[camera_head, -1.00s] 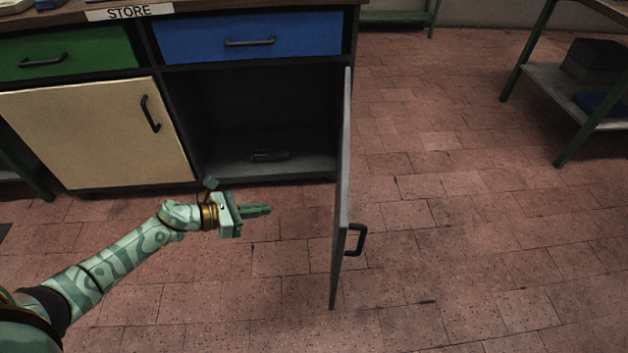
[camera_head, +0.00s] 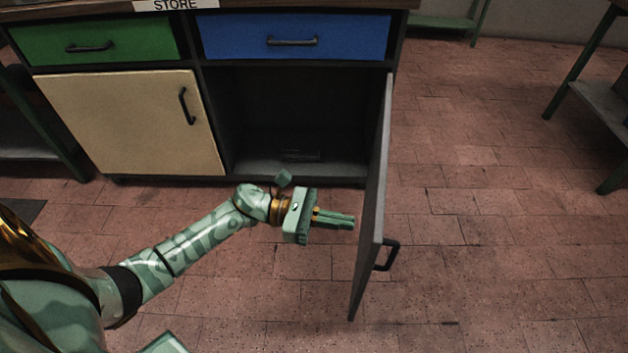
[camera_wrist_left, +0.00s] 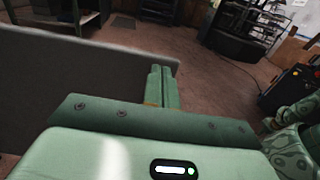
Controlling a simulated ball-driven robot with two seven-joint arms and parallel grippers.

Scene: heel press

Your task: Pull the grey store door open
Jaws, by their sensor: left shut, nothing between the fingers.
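The grey store door (camera_head: 372,210) stands swung wide open, hinged at the right side of the cabinet, seen nearly edge-on in the head view. Its dark handle (camera_head: 388,256) is on the right, outer face. My left gripper (camera_head: 352,221) is shut and empty, its fingers pointing right at the door's inner face, close to it; whether they touch I cannot tell. In the left wrist view the shut fingers (camera_wrist_left: 159,88) show in front of the grey door panel (camera_wrist_left: 60,85). My right gripper is not seen.
The open compartment (camera_head: 290,120) holds a dark item (camera_head: 302,155), hard to make out. Beside it are a cream door (camera_head: 130,125), a green drawer (camera_head: 95,42) and a blue drawer (camera_head: 295,38). Tiled floor right of the door is free; a green-legged table (camera_head: 590,60) stands far right.

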